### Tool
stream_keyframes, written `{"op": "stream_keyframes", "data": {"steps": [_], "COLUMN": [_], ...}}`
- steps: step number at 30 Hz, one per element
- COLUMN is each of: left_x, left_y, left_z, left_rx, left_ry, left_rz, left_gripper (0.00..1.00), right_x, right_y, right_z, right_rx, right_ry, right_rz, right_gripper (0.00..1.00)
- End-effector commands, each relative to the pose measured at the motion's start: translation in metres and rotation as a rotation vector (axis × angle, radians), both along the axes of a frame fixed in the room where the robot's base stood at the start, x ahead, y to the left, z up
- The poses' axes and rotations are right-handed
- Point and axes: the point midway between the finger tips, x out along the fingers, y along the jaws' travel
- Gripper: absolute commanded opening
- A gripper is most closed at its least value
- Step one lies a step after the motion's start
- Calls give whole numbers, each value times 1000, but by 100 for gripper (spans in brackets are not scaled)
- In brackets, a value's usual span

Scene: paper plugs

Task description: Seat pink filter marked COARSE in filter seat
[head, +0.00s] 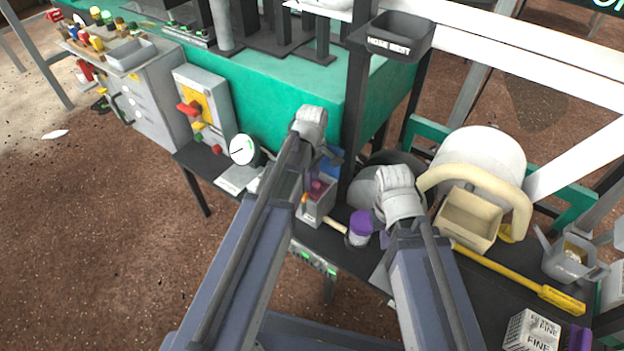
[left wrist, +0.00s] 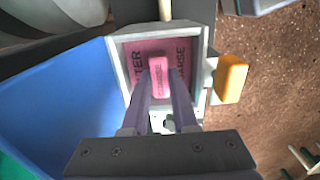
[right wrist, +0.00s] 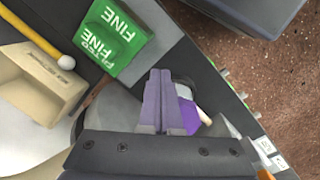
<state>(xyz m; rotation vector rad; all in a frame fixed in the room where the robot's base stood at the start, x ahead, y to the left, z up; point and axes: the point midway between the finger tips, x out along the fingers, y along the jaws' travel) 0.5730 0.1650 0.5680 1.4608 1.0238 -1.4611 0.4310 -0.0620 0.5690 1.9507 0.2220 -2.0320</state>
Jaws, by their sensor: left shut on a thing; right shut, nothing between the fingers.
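The pink filter (left wrist: 184,58), marked COARSE, has a raised pink tab (left wrist: 158,66) in the left wrist view. It lies within the grey square frame of the filter seat (left wrist: 116,70). I cannot tell whether it is fully down. My left gripper (left wrist: 159,85) is shut on the tab from above. In the head view, the grey seat box (head: 316,210) stands on the dark bench, with pink just showing at its top. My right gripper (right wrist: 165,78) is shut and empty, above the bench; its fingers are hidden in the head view.
A purple-lidded jar (head: 360,228) stands between the seat and my right arm. An orange block (left wrist: 231,78) sits beside the seat, and a blue surface (left wrist: 65,105) on its other side. A beige bin (head: 468,218) and yellow-handled tool (head: 520,279) lie to the right.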

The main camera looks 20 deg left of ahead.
Motion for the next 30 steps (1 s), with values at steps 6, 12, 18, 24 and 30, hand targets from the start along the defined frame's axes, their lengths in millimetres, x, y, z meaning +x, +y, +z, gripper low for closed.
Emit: {"op": "stream_keyframes", "data": {"steps": [6, 12, 18, 24, 30], "left_x": [0, 0, 0, 0, 0], "left_y": [0, 0, 0, 0, 0], "left_z": [-6, -10, -14, -16, -15], "left_rx": [0, 0, 0, 0, 0], "left_ry": [0, 0, 0, 0, 0], "left_rz": [0, 0, 0, 0, 0], "left_gripper": [0, 0, 0, 0, 45], "right_x": [0, 0, 0, 0, 0], "right_y": [0, 0, -1, -1, -1], "right_z": [-6, -10, -14, -15, -15], "right_rx": [-1, -2, -3, -3, -3], "right_ry": [0, -1, -1, -1, -1], "right_rz": [0, 1, 1, 1, 1], "right_gripper": [0, 0, 0, 0, 0]}}
